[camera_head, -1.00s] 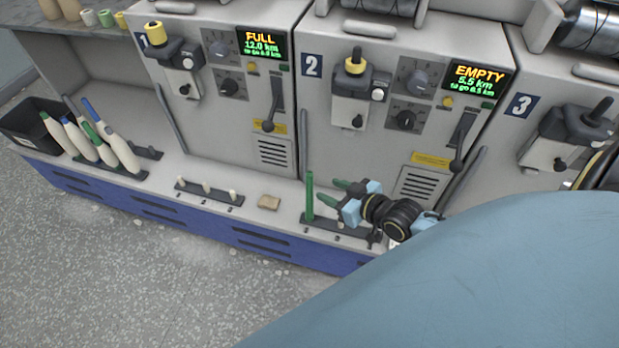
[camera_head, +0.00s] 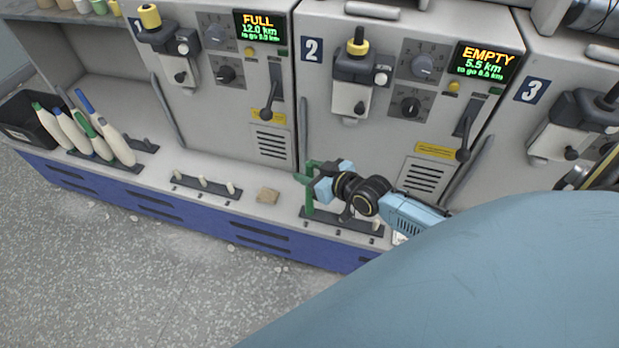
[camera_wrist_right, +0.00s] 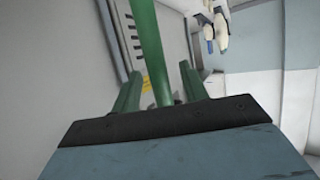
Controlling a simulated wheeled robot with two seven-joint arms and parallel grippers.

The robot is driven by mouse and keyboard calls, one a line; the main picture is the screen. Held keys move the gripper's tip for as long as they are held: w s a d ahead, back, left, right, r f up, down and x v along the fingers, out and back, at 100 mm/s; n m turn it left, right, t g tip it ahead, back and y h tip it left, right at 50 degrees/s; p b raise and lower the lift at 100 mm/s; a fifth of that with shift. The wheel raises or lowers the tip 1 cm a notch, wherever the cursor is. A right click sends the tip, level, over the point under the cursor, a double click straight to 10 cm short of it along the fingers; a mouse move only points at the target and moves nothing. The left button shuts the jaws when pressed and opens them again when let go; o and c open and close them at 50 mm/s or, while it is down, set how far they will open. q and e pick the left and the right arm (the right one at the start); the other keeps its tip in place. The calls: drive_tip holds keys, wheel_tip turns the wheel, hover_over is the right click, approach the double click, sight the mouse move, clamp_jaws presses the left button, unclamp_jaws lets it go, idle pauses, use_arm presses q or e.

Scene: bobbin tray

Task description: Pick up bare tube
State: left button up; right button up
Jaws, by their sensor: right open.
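The bare tube is a thin green tube (camera_head: 309,207) standing upright at the left end of the dark peg strip below unit 2. My right gripper (camera_head: 307,172) has come in from the right at the tube's upper part and is open. In the right wrist view the tube (camera_wrist_right: 150,45) passes between the two green fingers (camera_wrist_right: 160,88), with a visible gap on each side. The gripper hides part of the tube in the head view. My left gripper is not in view.
Further left are a peg strip (camera_head: 207,188) with short pale pegs and several wound bobbins (camera_head: 118,146) beside a black bin (camera_head: 22,122). The machine front stands close behind.

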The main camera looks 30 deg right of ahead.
drive_tip(key=shift+w, duration=0.1)
clamp_jaws()
drive_tip(key=shift+r, duration=0.15)
idle(0.4)
